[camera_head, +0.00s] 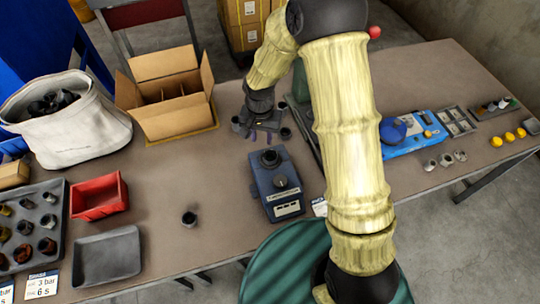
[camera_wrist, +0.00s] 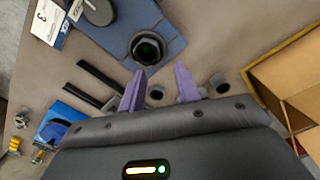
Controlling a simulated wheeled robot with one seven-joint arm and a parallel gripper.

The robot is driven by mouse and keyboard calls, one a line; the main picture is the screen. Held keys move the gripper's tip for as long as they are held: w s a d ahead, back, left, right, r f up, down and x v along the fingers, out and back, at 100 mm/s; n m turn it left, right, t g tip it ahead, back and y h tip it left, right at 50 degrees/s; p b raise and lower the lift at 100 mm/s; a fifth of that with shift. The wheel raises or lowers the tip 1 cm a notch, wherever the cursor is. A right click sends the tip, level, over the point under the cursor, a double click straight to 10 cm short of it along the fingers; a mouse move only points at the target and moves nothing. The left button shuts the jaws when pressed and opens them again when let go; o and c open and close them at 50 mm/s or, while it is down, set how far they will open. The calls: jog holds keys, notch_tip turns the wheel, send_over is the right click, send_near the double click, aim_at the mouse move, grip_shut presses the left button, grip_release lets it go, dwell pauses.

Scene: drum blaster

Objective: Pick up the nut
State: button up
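Small dark grey nut-like pieces stand on the table around my gripper (camera_head: 262,137). One piece (camera_head: 285,133) is just right of the fingers in the head view, and another (camera_head: 238,124) is to their left. In the wrist view my gripper (camera_wrist: 160,72) is open, its two purple fingers apart. One grey piece (camera_wrist: 157,92) shows between the fingers, with no visible contact; another (camera_wrist: 219,83) is right of them. A single dark nut-like piece (camera_head: 189,218) stands alone nearer the front. Which one is the task's nut, I cannot tell.
A blue machine (camera_head: 279,182) with a round dark socket (camera_wrist: 147,48) stands close in front of my gripper. An open cardboard box (camera_head: 172,118) is to the left, with a red bin (camera_head: 99,196) and grey tray (camera_head: 108,257) farther left. The table's front middle is mostly clear.

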aim_at(264, 154)
notch_tip(264, 154, down, 4)
jog(key=shift+p, duration=0.3)
jog(key=shift+w+d+f+p, duration=0.1)
jog(key=shift+f+p, duration=0.2)
jog(key=shift+f, duration=0.55)
jog(key=shift+s+d+f+p, duration=0.1)
jog(key=shift+f+p, duration=0.15)
jog(key=shift+f, duration=0.65)
jog(key=shift+w+d+f+p, duration=0.1)
jog(key=shift+f+p, duration=0.2)
jog(key=shift+f, duration=0.55)
grip_shut()
